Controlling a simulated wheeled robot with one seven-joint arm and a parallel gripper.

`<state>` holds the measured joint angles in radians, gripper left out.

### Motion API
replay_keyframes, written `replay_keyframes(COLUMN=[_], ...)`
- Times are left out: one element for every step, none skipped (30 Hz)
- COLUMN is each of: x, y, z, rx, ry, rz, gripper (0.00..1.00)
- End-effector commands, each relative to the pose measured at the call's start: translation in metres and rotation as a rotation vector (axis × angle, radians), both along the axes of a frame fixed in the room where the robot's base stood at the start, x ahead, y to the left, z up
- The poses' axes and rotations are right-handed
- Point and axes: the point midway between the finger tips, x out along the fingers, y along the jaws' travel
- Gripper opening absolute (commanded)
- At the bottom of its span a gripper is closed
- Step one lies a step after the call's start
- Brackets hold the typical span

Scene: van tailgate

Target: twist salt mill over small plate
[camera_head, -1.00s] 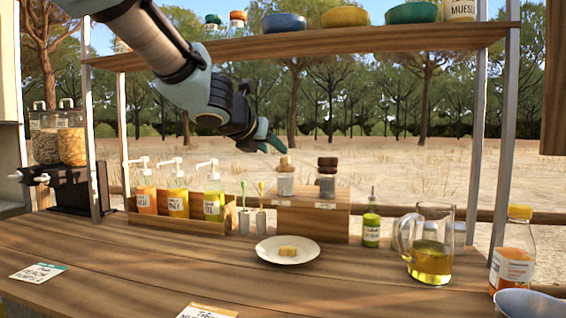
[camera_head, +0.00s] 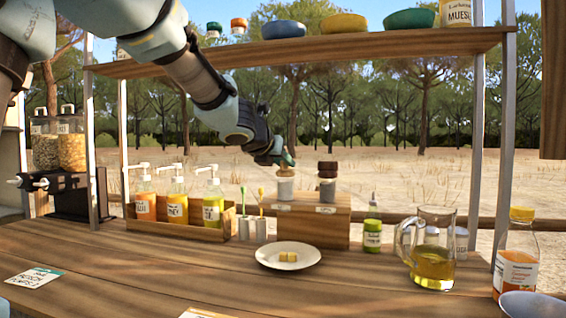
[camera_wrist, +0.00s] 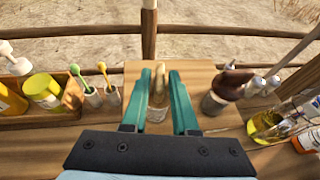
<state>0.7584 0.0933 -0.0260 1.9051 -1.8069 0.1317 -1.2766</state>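A mill with a pale wooden top and light body (camera_head: 285,189), which I take to be the salt mill, stands upright on a wooden box. My gripper (camera_head: 286,159) is at its top. In the wrist view the teal fingers (camera_wrist: 163,90) are open, one on each side of the mill (camera_wrist: 157,112). A gap shows beside the right finger; I cannot tell whether the left one touches.
A dark-topped mill (camera_head: 327,186) stands close to the right on the same box (camera_head: 312,222). Pump bottles (camera_head: 177,205) and two spoon holders (camera_head: 261,228) are to the left. A green bottle (camera_head: 372,236) and oil jug (camera_head: 433,262) are to the right. A shelf (camera_head: 300,47) runs above.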

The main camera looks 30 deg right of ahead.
Motion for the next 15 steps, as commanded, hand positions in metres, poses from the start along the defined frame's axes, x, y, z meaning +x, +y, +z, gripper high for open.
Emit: replay_keyframes(x=[0.0, 0.0, 0.0, 0.0, 0.0, 0.0, 0.0, 0.0, 0.0, 0.0, 0.0, 0.0, 0.0, 0.0, -0.0001], y=[0.0001, 0.0001, 0.0001, 0.0001, 0.0002, 0.0002, 0.0002, 0.0002, 0.0002, 0.0002, 0.0002, 0.0002, 0.0002, 0.0002, 0.0001], z=[0.0, 0.0, 0.0, 0.0, 0.0001, 0.0001, 0.0001, 0.0001, 0.0001, 0.0001, 0.0001, 0.0001, 0.0001, 0.0001, 0.0001], rx=[0.0, 0.0, 0.0, 0.0, 0.0, 0.0, 0.0, 0.0, 0.0, 0.0, 0.0, 0.0, 0.0, 0.0, 0.0], ry=[0.0, 0.0, 0.0, 0.0, 0.0, 0.0, 0.0, 0.0, 0.0, 0.0, 0.0, 0.0, 0.0, 0.0, 0.0], rz=[0.0, 0.0, 0.0, 0.0, 0.0, 0.0, 0.0, 0.0, 0.0, 0.0, 0.0, 0.0, 0.0, 0.0, 0.0], gripper=[0.2, 0.17, 0.12, 0.09, 0.06, 0.01, 0.0, 0.0, 0.0, 0.0, 0.0, 0.0, 0.0, 0.0, 0.0])
